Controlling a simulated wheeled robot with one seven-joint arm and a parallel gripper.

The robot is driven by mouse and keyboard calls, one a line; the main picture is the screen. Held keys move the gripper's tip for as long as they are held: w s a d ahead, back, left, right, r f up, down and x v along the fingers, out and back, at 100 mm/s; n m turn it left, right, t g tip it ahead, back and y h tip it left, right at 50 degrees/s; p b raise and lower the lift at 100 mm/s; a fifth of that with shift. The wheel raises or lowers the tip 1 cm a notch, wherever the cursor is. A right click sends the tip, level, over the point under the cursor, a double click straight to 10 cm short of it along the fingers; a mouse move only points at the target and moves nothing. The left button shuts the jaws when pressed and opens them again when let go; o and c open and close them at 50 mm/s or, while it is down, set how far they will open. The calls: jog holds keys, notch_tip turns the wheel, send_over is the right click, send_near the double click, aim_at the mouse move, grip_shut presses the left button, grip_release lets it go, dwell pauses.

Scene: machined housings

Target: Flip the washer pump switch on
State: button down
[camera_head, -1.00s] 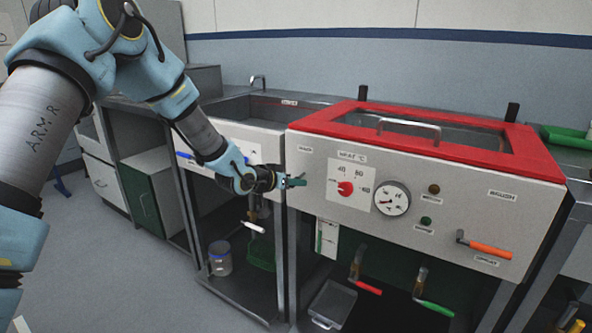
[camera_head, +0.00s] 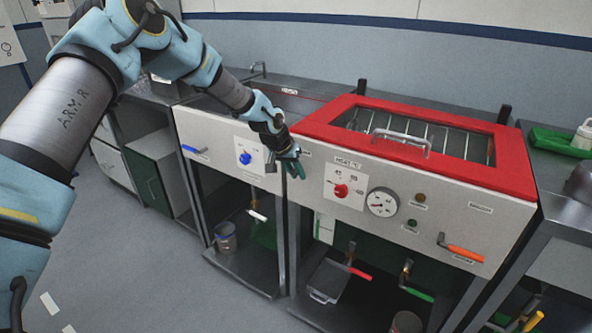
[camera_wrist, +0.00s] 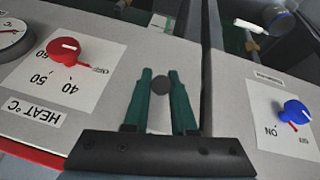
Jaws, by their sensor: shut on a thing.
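My gripper (camera_head: 293,168) is at the left edge of the red-lidded machine's front panel. In the wrist view its green fingers (camera_wrist: 162,85) are close together on a small dark round knob (camera_wrist: 161,86). A small label (camera_head: 306,153) sits just above the gripper; I cannot read it. To the left, on the sink panel, is a blue knob (camera_head: 245,158). In the wrist view this blue knob (camera_wrist: 297,110) has ON and OFF marks beside it, and I cannot tell its setting surely. Which control is the washer pump switch is not readable.
A red HEAT knob (camera_head: 341,190), a round gauge (camera_head: 382,203) and an orange-handled lever (camera_head: 463,250) are on the same panel. A blue lever (camera_head: 195,149) is on the sink panel. Valves with red (camera_head: 359,272) and green (camera_head: 417,293) handles hang below.

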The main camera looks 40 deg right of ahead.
dwell(0.4)
jog(key=c, duration=0.7)
grip_release()
jog(key=shift+d, duration=0.1)
jog(key=b+v, duration=0.2)
jog(key=v, duration=0.9)
jog(key=shift+d+b, duration=0.1)
jog(key=shift+b, duration=0.2)
